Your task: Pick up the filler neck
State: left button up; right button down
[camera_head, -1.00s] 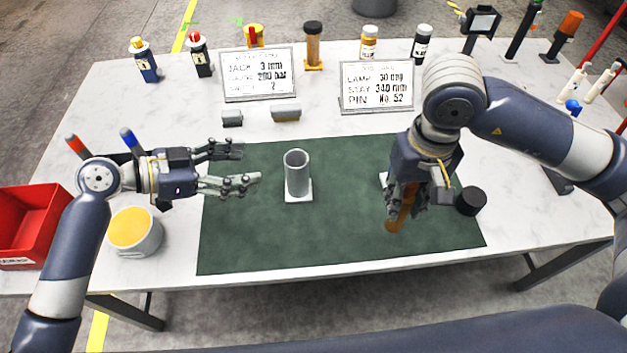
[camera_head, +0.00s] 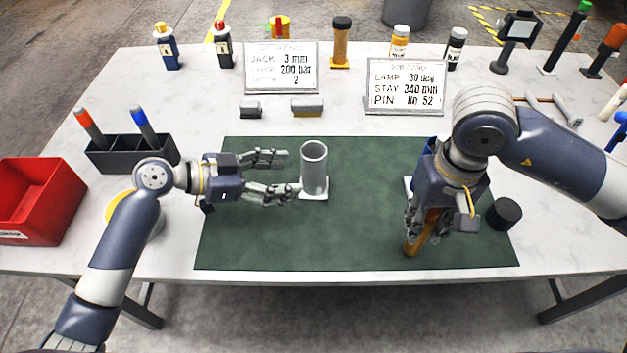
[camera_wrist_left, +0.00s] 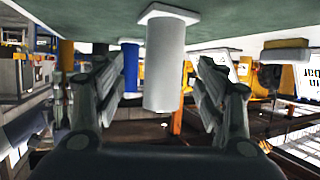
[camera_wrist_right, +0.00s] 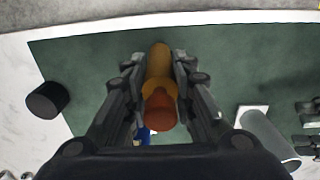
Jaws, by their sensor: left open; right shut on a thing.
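The filler neck seems to be the grey hollow tube (camera_head: 314,168), upright on a white square base (camera_head: 314,191) on the green mat. In the left wrist view the tube (camera_wrist_left: 164,65) appears inverted, between the two fingers' lines. My left gripper (camera_head: 282,176) is open and level, its fingertips just left of the tube; no contact is visible. My right gripper (camera_head: 428,228) points down, shut on an amber-brown cylinder (camera_head: 416,243). The right wrist view shows that cylinder (camera_wrist_right: 158,85) between the fingers, with a red-orange near end.
A blue cylinder (camera_head: 427,150) is partly hidden behind my right gripper. A black round piece (camera_head: 504,213) lies right of the mat. Two grey blocks (camera_head: 307,106) and two sign cards (camera_head: 282,67) stand behind it. A red bin (camera_head: 40,205) and black pen holder (camera_head: 132,155) are left.

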aim_at(303, 174)
pick_arm(q)
jog(key=x, duration=0.3)
jog(key=shift+w, duration=0.1)
pick_arm(e)
jog(key=shift+d+f, duration=0.1)
pick_arm(q)
jog(key=x, duration=0.4)
jog(key=shift+w+f, duration=0.1)
jog(key=shift+w, duration=0.2)
pick_arm(e)
jog(key=shift+f, duration=0.2)
pick_arm(q)
jog(key=shift+w+d+f+b, duration=0.2)
jog(key=shift+d+b, duration=0.1)
jog(key=shift+d, duration=0.15)
jog(key=shift+s+a, duration=0.1)
jog(key=c, duration=0.4)
jog(key=shift+r, duration=0.1)
jog(key=c, duration=1)
jog(key=shift+r, duration=0.1)
jog(key=shift+c, duration=0.2)
pick_arm(e)
jog(key=shift+r, duration=0.1)
